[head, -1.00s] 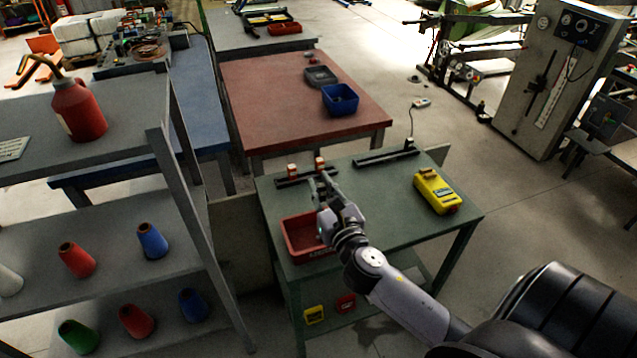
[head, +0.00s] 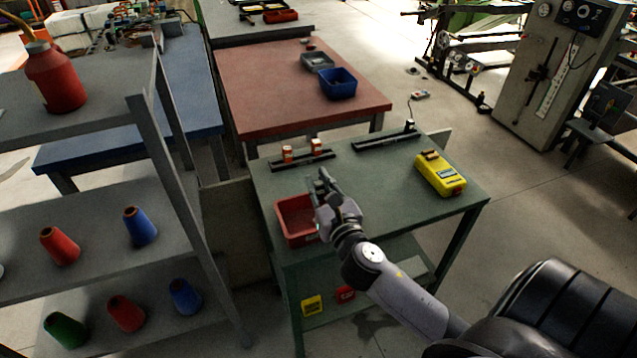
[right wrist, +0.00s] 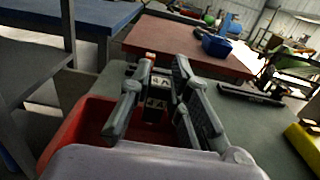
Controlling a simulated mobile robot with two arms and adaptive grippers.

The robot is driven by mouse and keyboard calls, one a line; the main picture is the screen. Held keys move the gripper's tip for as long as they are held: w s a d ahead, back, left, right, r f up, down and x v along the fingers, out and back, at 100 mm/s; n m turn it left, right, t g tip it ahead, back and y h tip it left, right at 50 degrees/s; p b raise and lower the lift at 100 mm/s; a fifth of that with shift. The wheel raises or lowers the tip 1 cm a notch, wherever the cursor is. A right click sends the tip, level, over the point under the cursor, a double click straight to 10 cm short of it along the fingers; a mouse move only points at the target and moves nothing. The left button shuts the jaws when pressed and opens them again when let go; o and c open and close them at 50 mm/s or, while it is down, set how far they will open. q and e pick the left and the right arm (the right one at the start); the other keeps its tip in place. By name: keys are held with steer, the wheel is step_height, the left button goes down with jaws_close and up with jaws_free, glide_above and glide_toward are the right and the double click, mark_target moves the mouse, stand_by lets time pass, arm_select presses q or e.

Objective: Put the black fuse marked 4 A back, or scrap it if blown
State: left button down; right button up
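My right gripper (head: 322,182) is above the green table, by the right edge of the red tray (head: 280,222). In the right wrist view a black fuse (right wrist: 157,103) with pale labels, seemingly reading 4 A, sits between the two fingers (right wrist: 160,95). The fingers appear shut on it. In the head view the fuse is too small to make out. The left rail (head: 303,161) behind the gripper holds two orange-and-white fuses (head: 287,154). The right rail (head: 380,145) carries a small black piece (head: 410,126). A yellow tester (head: 440,176) lies to the right. My left gripper is not seen.
A red-topped table (head: 270,95) with a blue bin (head: 339,84) and a grey bin (head: 317,63) stands behind. A grey shelf rack (head: 185,205) with coloured cones stands at the left. The green table's middle (head: 390,185) is clear.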

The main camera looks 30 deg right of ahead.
steer(key=o, duration=0.5)
steer(key=shift+c, duration=0.2)
steer(key=v, duration=1.2)
